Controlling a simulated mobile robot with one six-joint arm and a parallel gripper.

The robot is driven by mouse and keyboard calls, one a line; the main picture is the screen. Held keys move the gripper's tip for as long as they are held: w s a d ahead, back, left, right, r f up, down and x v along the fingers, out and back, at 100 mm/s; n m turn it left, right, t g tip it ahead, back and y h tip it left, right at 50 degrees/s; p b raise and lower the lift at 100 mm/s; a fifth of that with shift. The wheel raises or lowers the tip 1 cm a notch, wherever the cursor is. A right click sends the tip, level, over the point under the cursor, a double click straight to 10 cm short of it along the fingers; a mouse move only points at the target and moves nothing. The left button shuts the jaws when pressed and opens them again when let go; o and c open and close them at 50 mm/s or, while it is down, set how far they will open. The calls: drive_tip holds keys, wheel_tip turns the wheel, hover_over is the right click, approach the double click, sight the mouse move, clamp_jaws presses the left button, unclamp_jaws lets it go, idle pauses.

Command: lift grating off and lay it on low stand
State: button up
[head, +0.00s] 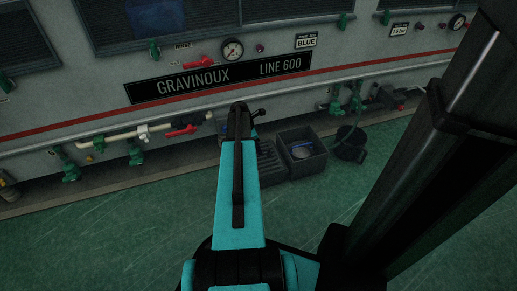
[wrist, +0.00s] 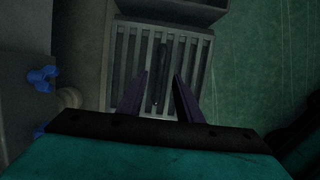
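In the wrist view a grey slatted grating (wrist: 124,45) lies below my gripper, with a dark bar-like handle (wrist: 161,85) along its middle. My gripper (wrist: 161,74) is open, its two purple fingers on either side of the handle in the picture. Nothing is seen between the fingers except the handle below or at them; the height gap cannot be told. In the head view part of the grating (head: 270,163) shows to the right of my arm, which hides the rest and my gripper. I cannot single out the low stand.
A grey crate (head: 302,152) with something pale inside stands right beside the grating. A dark bucket (head: 350,144) with a hose stands farther right. The machine front (head: 110,80) with valves and pipes runs behind. Green floor (head: 120,230) is clear in front.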

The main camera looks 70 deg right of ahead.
drive_tip(key=p+v, duration=0.3)
drive_tip(key=v, duration=0.7)
drive_tip(key=shift+r+p, duration=0.3)
drive_tip(key=shift+r, duration=0.05)
drive_tip(key=shift+w, duration=0.15)
